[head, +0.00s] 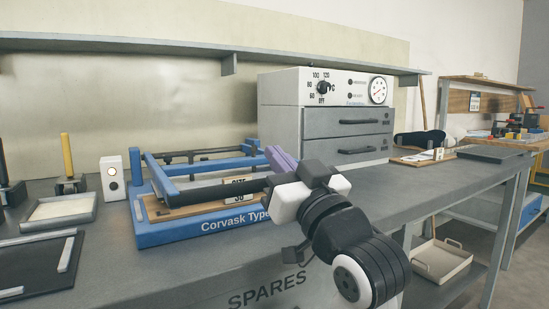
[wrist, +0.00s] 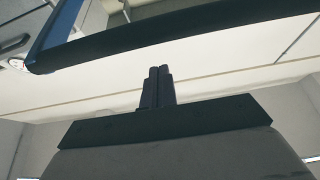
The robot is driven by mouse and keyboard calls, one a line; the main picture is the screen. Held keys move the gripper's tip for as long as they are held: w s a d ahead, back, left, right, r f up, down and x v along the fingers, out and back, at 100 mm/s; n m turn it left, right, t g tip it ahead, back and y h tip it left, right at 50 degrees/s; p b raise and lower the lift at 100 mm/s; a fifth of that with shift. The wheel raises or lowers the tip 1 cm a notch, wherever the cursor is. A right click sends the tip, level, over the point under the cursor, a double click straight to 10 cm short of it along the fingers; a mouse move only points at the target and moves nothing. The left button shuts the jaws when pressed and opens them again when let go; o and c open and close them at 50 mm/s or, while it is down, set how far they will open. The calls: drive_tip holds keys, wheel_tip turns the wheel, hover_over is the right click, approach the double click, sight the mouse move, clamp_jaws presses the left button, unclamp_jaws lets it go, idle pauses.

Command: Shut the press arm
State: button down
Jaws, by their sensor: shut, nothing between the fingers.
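The press (head: 205,230) is a blue frame on the grey bench, lettered "Corvask Type". Its press arm has a blue side bar (head: 163,180) ending in a black crossbar (head: 215,194) at the front. The arm lies low over the base; I cannot tell whether it is fully down. My gripper (wrist: 159,70) is shut and empty. In the wrist view the crossbar (wrist: 170,36) passes beyond the fingertips, with a gap in the picture.
A white oven (head: 280,110) with grey drawers stands behind. A small white box (head: 113,177), a shallow tray (head: 60,210) and a black board (head: 45,262) lie left of the press.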

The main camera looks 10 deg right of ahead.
drive_tip(key=shift+t, duration=0.7)
drive_tip(key=shift+s+f+b, duration=0.15)
drive_tip(key=shift+f+b, duration=1.55)
drive_tip(key=shift+f, duration=0.7)
